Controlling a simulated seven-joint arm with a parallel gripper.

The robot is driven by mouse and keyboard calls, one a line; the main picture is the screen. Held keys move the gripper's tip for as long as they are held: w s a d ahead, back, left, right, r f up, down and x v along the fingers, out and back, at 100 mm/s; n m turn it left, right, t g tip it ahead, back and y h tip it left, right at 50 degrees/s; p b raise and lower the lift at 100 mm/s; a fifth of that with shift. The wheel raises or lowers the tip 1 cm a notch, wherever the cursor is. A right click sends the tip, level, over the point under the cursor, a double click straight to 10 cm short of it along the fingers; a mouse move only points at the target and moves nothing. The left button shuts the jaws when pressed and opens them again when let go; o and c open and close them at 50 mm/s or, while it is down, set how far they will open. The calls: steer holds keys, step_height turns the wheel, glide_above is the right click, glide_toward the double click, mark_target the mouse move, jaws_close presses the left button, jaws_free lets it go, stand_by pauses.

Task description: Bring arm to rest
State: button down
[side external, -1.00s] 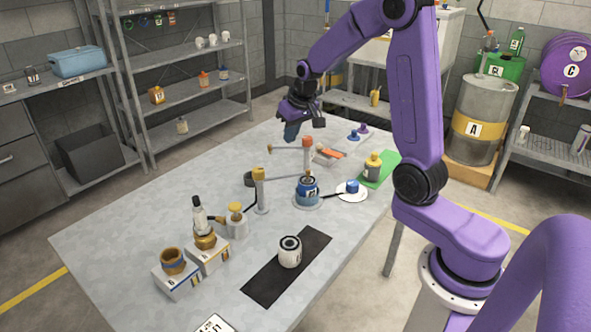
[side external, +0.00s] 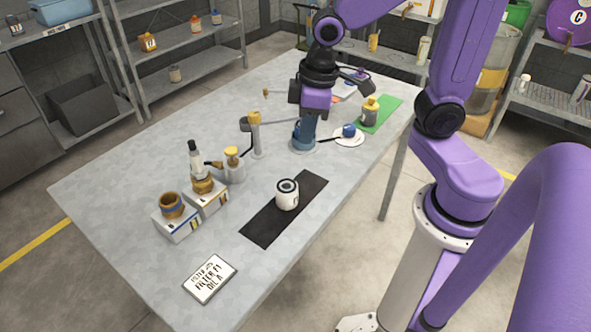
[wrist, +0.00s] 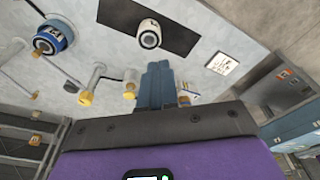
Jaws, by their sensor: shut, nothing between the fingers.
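My gripper (side external: 308,124) points down over the middle of the table (side external: 130,190). Its blue fingers are closed together with nothing between them, as the wrist view (wrist: 157,72) also shows. In the side view the fingers overlap a blue can (side external: 300,140). In the wrist view that can (wrist: 50,38) lies well to the left of the fingers, so they are not around it. A white filter (side external: 287,196) stands upright on a black mat (side external: 262,222), and it shows beyond the fingertips in the wrist view (wrist: 149,36).
A yellow-topped bottle (side external: 370,110) is on a green mat (side external: 392,108). A label card (side external: 210,278) lies at the front.

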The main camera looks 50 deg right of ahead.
steer(key=s+d+n+g, duration=0.1)
steer(key=s+n, duration=0.4)
steer(key=s, duration=0.9)
steer(key=shift+s+h, duration=0.15)
steer(key=shift+h, duration=0.15)
